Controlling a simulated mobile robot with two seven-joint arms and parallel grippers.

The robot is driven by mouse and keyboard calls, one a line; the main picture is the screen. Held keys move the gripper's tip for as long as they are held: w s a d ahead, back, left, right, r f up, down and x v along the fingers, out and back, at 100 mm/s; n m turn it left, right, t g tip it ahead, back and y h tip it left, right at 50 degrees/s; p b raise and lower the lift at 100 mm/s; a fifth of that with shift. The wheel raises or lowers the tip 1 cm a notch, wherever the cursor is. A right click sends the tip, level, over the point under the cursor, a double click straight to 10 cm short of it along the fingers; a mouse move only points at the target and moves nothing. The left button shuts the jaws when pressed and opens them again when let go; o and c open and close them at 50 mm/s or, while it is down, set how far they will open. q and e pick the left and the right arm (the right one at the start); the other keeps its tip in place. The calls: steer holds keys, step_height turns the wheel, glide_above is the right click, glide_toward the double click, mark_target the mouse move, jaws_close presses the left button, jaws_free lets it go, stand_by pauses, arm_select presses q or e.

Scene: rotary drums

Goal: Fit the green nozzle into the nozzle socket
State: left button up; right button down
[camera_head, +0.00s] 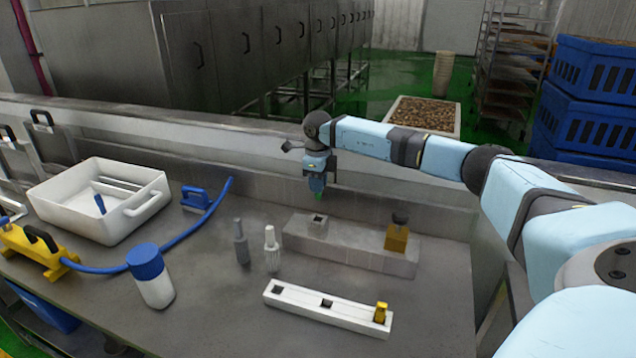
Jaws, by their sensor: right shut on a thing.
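My right gripper (316,183) reaches in from the right and points down over the back of the table. It is shut on the green nozzle (317,193), of which only a small green part shows below the fingers. Below it stands a long grey block (345,244) with a raised square socket (319,219) at its left end, probably the nozzle socket. The socket's dark opening looks empty. The nozzle is above the socket and apart from it. My left gripper is not in view.
A yellow fitting with a dark top (397,236) stands on the block's right end. In front lies a white rack (345,318) with a yellow piece (381,312). Grey (241,243) and white (271,250) nozzle-like pieces, a blue-capped bottle (152,280) and a white tub (78,217) stand left.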

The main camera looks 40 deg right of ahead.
mark_target(318, 198)
steer(key=shift+f+b, duration=1.3)
steer(key=shift+f, duration=1.6)
steer(key=shift+p, duration=0.3)
steer(key=shift+f, duration=0.4)
steer(key=shift+f+b, duration=1.15)
steer(key=shift+f, duration=0.65)
steer(key=c, duration=0.9)
jaws_free()
steer(key=shift+c, duration=0.2)
steer(key=shift+r, duration=0.1)
